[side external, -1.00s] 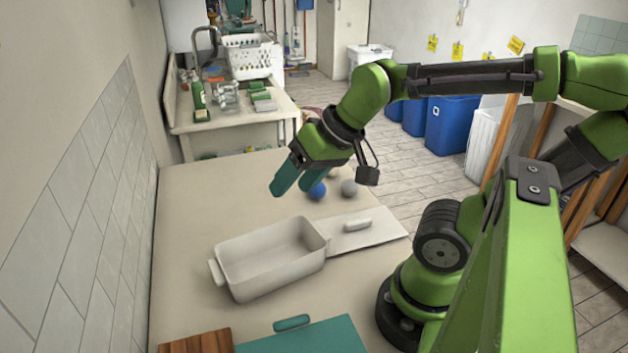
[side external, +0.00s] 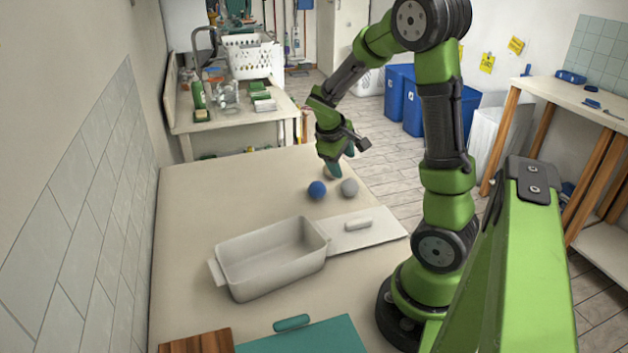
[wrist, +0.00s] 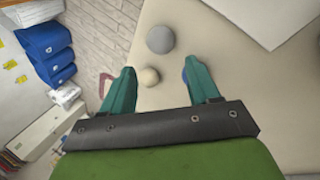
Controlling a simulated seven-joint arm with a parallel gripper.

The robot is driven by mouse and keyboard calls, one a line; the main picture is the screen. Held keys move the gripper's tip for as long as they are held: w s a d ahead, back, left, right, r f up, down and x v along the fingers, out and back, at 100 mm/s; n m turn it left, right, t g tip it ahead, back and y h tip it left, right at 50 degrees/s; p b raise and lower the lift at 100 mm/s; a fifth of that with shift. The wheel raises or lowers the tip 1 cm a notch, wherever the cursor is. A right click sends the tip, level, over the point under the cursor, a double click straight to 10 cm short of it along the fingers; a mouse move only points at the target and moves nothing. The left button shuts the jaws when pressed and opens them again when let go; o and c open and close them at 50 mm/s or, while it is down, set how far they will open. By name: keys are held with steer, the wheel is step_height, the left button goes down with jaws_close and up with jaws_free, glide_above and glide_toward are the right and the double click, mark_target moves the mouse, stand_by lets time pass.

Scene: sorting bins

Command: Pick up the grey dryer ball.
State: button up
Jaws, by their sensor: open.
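The grey dryer ball (side external: 349,187) rests on the beige table near its right edge. It also shows whole in the wrist view (wrist: 160,39), beyond the fingertips. A blue ball (side external: 317,189) lies to its left, and a smaller beige ball (side external: 330,174) lies behind, partly hidden by a finger. In the wrist view the beige ball (wrist: 149,77) appears between the fingers, and the right finger covers most of the blue ball (wrist: 184,76). My gripper (side external: 343,168) has teal fingers pointing down, open and empty, just behind the grey ball. Its exact height is hard to tell.
A white open bin (side external: 235,279) stands in front of the balls, with its flat handled lid (side external: 378,232) to its right. A teal board (side external: 310,336) and a wooden board (side external: 197,343) lie at the front. The table's left side is clear.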

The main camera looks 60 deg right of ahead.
mark_target(349, 184)
steer(key=x, duration=1.1)
steer(key=shift+f, duration=0.15)
